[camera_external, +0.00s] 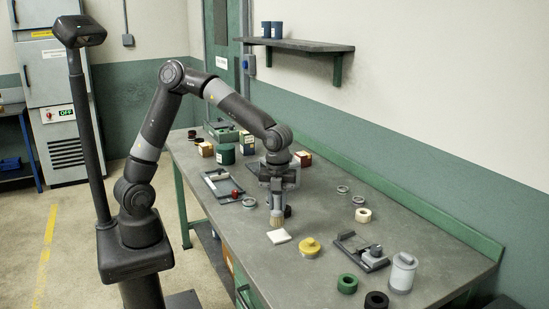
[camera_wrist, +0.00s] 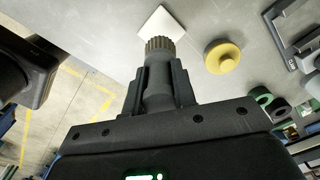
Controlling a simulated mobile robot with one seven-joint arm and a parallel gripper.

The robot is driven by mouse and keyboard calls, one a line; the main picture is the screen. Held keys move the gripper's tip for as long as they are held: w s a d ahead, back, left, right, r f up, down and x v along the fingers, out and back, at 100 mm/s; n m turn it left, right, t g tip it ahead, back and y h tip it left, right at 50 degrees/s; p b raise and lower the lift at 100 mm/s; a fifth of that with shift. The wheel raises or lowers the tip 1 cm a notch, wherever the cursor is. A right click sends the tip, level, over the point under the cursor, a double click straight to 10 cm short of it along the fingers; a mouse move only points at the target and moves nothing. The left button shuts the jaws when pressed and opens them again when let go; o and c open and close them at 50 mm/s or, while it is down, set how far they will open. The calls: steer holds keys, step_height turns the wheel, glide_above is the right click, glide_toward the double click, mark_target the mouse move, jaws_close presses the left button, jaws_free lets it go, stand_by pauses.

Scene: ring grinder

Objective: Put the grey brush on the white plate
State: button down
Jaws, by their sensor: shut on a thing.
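The grey brush (camera_external: 277,212) hangs upright in my gripper (camera_external: 277,188), with its pale tan bristles pointing down. In the wrist view the brush (camera_wrist: 158,72) sits between the two dark fingers of my gripper (camera_wrist: 158,90), which is shut on it. The white plate (camera_external: 279,236) is a small flat square on the bench, just below and in front of the bristles. It also shows in the wrist view (camera_wrist: 162,25), beyond the bristle end and partly covered by it. I cannot tell whether the bristles touch the plate.
A yellow round piece with a knob (camera_external: 309,248) stands right of the plate. A dark clamp fixture (camera_external: 362,252), a grey cylinder (camera_external: 402,272) and green (camera_external: 347,284) and black (camera_external: 376,301) rings lie further right. A grey frame with a red knob (camera_external: 222,186) lies behind left.

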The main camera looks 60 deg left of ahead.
mark_target(279, 213)
steer(key=shift+w+a+f, duration=0.25)
steer(key=shift+w+f, duration=0.15)
steer(key=shift+w, duration=0.1)
steer(key=shift+f, duration=1.95)
steer(key=shift+f, duration=0.15)
steer(key=c, duration=1.2)
jaws_free()
